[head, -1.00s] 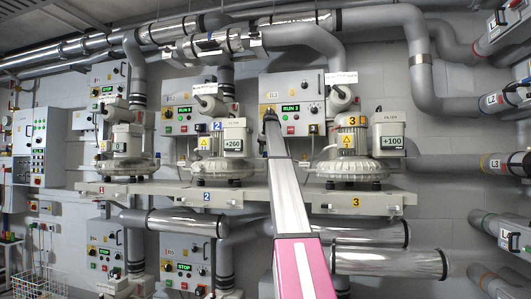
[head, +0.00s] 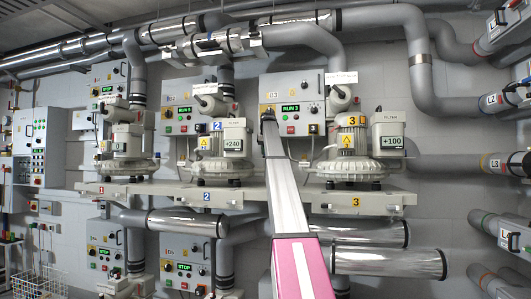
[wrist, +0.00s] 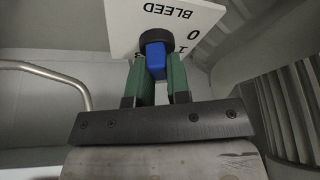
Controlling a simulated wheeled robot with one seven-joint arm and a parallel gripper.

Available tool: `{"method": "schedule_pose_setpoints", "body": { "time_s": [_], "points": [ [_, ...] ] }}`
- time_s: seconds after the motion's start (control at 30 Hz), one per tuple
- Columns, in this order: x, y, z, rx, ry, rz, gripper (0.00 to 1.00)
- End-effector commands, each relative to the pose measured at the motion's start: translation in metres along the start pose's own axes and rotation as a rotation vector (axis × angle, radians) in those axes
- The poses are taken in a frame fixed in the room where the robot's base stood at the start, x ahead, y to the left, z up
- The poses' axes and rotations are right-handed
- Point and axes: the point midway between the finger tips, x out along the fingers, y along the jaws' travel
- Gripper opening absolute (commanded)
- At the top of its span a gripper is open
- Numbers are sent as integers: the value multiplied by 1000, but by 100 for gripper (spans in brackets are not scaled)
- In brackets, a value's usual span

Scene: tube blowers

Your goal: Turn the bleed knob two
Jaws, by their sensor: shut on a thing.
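The blue bleed knob (wrist: 156,60) shows in the wrist view, with a round black collar (wrist: 156,42) behind it. A white plate (wrist: 165,20) there reads BLEED, upside down, with the marks 0 and 1. My gripper (wrist: 158,70) is shut on the knob, its green fingers on either side. In the head view my arm reaches up to a dark tip (head: 268,116) between blower two (head: 222,167) and blower three (head: 350,165); the knob is hidden there. The display of blower two (head: 235,143) reads +240.
The display of blower three (head: 391,142) reads +100. Steel pipes (head: 370,261) run below the blower shelf (head: 235,192). In the wrist view a bent metal rail (wrist: 50,72) is at left and a ribbed grey body (wrist: 290,110) at right.

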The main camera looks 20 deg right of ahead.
Motion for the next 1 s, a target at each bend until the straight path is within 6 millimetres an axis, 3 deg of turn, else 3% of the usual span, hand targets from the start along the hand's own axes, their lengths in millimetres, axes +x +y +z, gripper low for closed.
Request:
{"method": "schedule_pose_setpoints", "body": {
  "time_s": [0.5, 1.0],
  "points": [
    [0, 0, 0, 327, 0, 136, 0],
    [0, 1, 0, 412, 0, 170, 0]
  ]
}}
